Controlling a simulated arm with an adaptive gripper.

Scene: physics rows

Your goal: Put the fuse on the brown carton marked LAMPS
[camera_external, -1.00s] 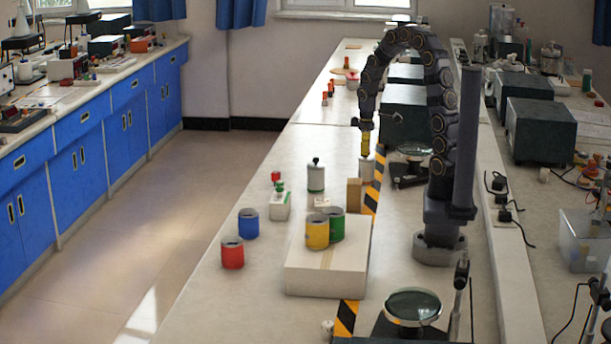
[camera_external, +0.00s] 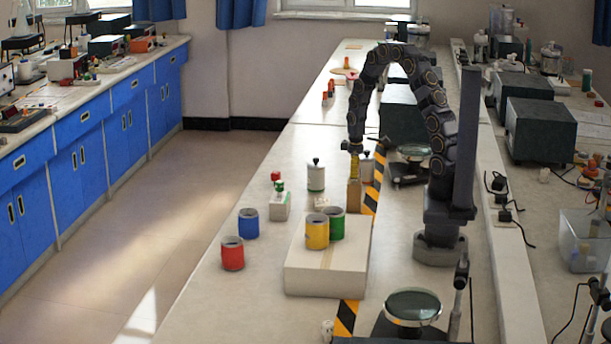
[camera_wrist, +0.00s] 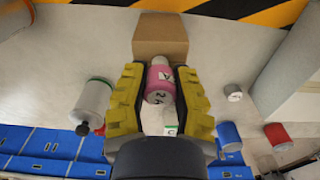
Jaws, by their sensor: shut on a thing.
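My gripper (camera_external: 354,172) has yellow fingers and points down at the brown carton (camera_external: 354,195) on the bench. In the wrist view my gripper (camera_wrist: 160,97) is shut on a pink cylinder with a pale end and dark marks, which I take as the fuse (camera_wrist: 159,84). The brown carton (camera_wrist: 160,36) shows just beyond the fuse, whose far end overlaps the carton's edge in the picture. I cannot tell whether they touch. No LAMPS lettering is readable. The fuse is not distinguishable in the external view.
A white box (camera_external: 325,270) in front bears yellow (camera_external: 317,235) and green (camera_external: 337,228) cans. Red (camera_external: 232,256) and blue (camera_external: 248,226) cans stand left. Striped tape (camera_external: 372,190) runs right.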

